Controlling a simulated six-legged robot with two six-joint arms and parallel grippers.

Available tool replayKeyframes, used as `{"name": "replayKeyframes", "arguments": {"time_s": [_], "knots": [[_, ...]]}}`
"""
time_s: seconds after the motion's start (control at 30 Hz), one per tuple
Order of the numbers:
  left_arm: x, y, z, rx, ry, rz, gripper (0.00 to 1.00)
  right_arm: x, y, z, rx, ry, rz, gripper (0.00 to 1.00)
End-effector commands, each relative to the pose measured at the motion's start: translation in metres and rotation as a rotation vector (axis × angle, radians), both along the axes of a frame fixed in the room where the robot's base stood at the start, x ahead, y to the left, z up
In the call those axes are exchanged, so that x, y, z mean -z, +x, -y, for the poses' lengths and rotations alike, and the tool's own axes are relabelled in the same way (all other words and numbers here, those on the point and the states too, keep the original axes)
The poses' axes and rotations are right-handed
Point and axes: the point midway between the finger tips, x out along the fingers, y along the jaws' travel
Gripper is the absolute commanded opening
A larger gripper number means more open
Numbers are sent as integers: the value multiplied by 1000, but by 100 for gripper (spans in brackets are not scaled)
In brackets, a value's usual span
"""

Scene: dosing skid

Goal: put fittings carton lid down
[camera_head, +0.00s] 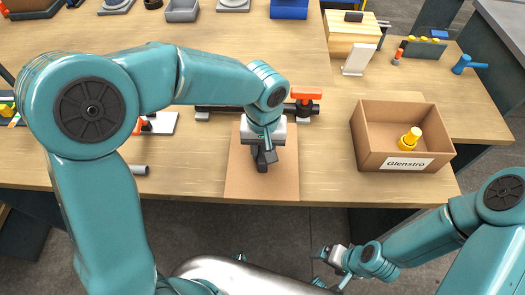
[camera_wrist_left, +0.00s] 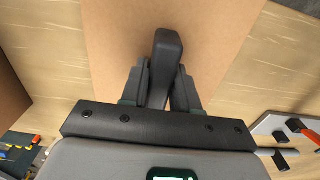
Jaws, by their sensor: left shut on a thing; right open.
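The fittings carton (camera_head: 367,142) is an open brown box labelled "Glenstro" at the right front of the table, with a yellow fitting (camera_head: 409,138) inside. The lid (camera_head: 245,185) is a flat brown board left of the carton, at the table's front edge. I cannot tell whether it rests on the table or hovers just above. My left gripper (camera_head: 264,157) is over the lid, shut on its dark upright handle (camera_wrist_left: 168,50). The lid (camera_wrist_left: 215,35) also shows beneath the fingers in the left wrist view. My right gripper (camera_head: 328,256) is open and empty, below the table's front edge.
A pipe with an orange-handled valve (camera_head: 305,95) lies behind the lid. A wooden box (camera_head: 350,35) and a white upright card (camera_head: 358,58) stand behind the carton. Bare tabletop (camera_head: 325,150) lies between lid and carton. Bins line the back.

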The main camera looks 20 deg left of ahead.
Motion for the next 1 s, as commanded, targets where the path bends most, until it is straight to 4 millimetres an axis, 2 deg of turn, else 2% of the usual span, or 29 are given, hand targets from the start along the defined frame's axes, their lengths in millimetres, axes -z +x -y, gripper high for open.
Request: {"name": "replayKeyframes", "arguments": {"time_s": [0.1, 0.47, 0.5, 0.57, 0.6, 0.87, 1.0], "knots": [[12, 0, -1, -1, 1, 0, 0, 1, 0, 0, 0, 0, 0, 89], [17, 0, -2, -1, 0, 1, 0, 5, 0, 0, 0, 0, 0, 89], [17, 0, -2, -1, 0, 1, 33, 5, 0, 0, 0, 0, 0, 89], [16, 0, -2, -1, 0, 1, 52, 4, 0, 0, 0, 0, 0, 89], [16, 0, -2, -1, 0, 1, 55, 4, 0, 0, 0, 0, 0, 89], [15, 0, -2, 0, 0, 1, 55, 3, 0, 0, 0, 0, 0, 89], [3, 1, -2, -1, -1, 5, 55, -1, 0, 0, 0, 0, 0, 89]]}}
